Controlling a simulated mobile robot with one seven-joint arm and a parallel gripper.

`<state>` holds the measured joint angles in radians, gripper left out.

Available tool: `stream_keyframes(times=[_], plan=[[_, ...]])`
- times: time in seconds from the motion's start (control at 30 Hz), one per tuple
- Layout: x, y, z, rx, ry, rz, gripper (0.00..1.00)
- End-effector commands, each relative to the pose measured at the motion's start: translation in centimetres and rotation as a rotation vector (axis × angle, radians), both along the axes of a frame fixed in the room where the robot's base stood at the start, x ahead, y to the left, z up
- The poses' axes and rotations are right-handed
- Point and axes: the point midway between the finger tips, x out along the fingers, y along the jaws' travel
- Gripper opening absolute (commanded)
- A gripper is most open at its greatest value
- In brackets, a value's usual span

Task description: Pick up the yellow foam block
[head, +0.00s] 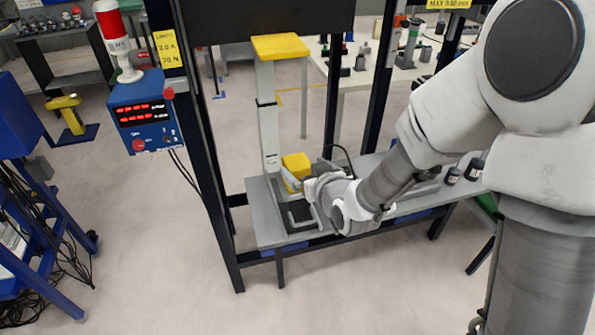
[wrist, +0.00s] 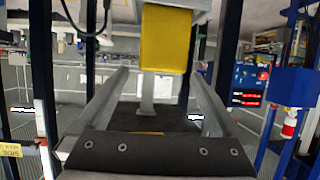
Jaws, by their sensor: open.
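The yellow foam block (head: 296,163) sits on the grey bench (head: 262,212) at the foot of a grey post, partly hidden behind my gripper. The wrist view is upside down. There the yellow block (wrist: 166,40) hangs from the top of the picture, just beyond the fingertips and right of the midline between them. My gripper (head: 288,195) is open and empty, low over the bench's left end. Its two fingers also show in the wrist view (wrist: 160,76), spread wide. I cannot tell whether a finger touches the block.
The grey post (head: 268,115) with a yellow top pad (head: 280,46) stands close behind the block. A dark frame upright (head: 205,150) with a blue control box (head: 146,112) stands to the left. Small dark cylinders (head: 452,176) stand on the bench's right part. Open floor lies in front.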

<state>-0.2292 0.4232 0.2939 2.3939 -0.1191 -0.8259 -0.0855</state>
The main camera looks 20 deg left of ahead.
Motion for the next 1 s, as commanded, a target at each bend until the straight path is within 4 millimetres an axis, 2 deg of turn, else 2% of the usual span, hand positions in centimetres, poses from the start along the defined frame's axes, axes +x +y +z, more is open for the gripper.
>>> stream_keyframes(times=[0.4,0.7,1.0], plan=[[3.3,2.8,-1.8,0.0,0.001,0.0,1.0],[3.5,2.9,-1.9,-0.001,0.001,0.0,0.98],[3.5,2.9,-1.9,-0.001,0.001,0.0,0.44]])
